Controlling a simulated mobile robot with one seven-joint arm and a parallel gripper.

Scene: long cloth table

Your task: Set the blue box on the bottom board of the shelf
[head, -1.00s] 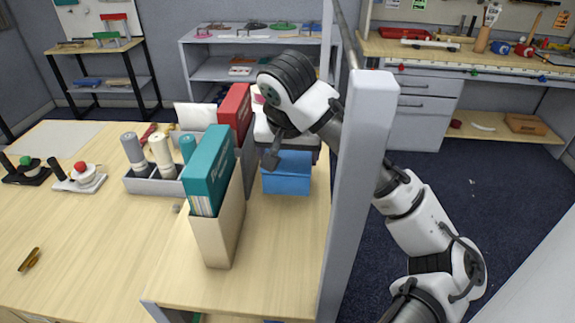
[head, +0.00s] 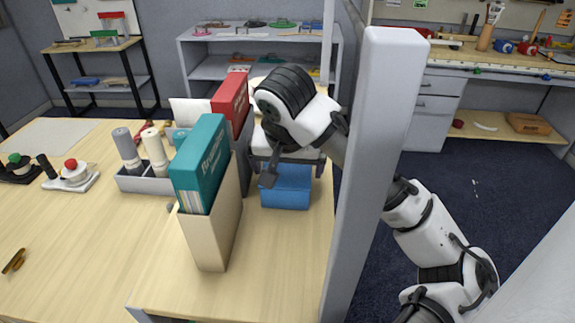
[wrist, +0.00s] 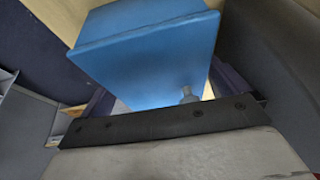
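The blue box (head: 287,187) hangs below my gripper (head: 289,162), over the right end of the wooden table. In the wrist view the blue box (wrist: 150,55) fills the space ahead of the palm, between the two dark fingers (wrist: 165,97). The gripper appears shut on it, though the contact faces are mostly hidden. A grey shelf (head: 186,62) stands at the back, with coloured items on its upper board. Its lower boards are partly hidden behind the folders and my arm.
A tall grey upright (head: 372,170) stands close right of the box. A beige file holder (head: 212,235) with a teal binder (head: 200,165) and a red binder (head: 232,103) stand to its left. A grey tray (head: 140,184) holds cylinders. The front left tabletop is mostly clear.

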